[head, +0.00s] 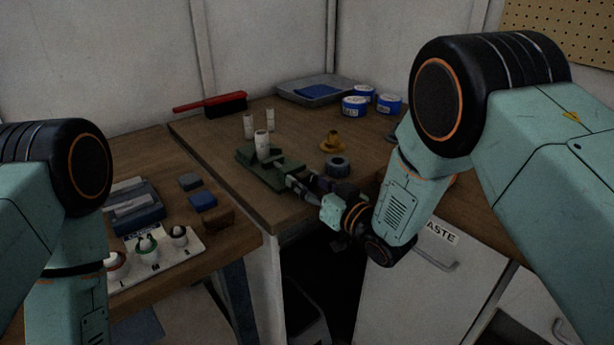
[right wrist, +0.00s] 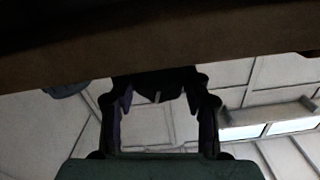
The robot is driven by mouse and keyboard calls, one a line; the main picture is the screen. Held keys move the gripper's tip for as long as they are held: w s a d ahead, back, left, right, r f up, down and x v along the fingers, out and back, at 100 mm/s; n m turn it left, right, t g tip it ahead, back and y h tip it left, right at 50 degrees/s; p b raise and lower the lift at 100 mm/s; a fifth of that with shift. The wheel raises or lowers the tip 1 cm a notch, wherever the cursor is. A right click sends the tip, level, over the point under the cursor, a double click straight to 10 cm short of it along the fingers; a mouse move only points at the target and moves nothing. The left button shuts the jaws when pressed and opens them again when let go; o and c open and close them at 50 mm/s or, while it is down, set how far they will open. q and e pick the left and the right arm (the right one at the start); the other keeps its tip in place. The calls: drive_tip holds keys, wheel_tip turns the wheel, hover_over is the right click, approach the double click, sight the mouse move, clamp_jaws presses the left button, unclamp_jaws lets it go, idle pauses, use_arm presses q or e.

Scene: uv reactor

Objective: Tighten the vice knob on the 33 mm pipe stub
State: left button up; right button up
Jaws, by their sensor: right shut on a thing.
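The green vice (head: 268,174) sits near the front corner of the wooden bench. A pale upright pipe stub (head: 262,146) stands at the vice. My right gripper (head: 298,184) is at the vice's front right side, its fingers shut on the vice knob, which is mostly hidden by them in the head view. In the right wrist view, the two fingers reach up to a dark shape (right wrist: 157,82) between their tips, under the brown bench edge (right wrist: 160,50). It is too dark to tell how far the knob is turned. My left gripper is out of view; only its arm shows.
Other pale stubs (head: 249,125) stand behind the vice. A grey ring (head: 337,166) and a yellow flanged piece (head: 333,141) lie to its right. A white holder (head: 157,262) is at left.

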drive_tip(key=shift+m+p, duration=0.6)
drive_tip(key=shift+m, duration=1)
drive_tip(key=o, duration=1.2)
drive_tip(key=shift+d, duration=0.1)
drive_tip(key=shift+c, duration=0.2)
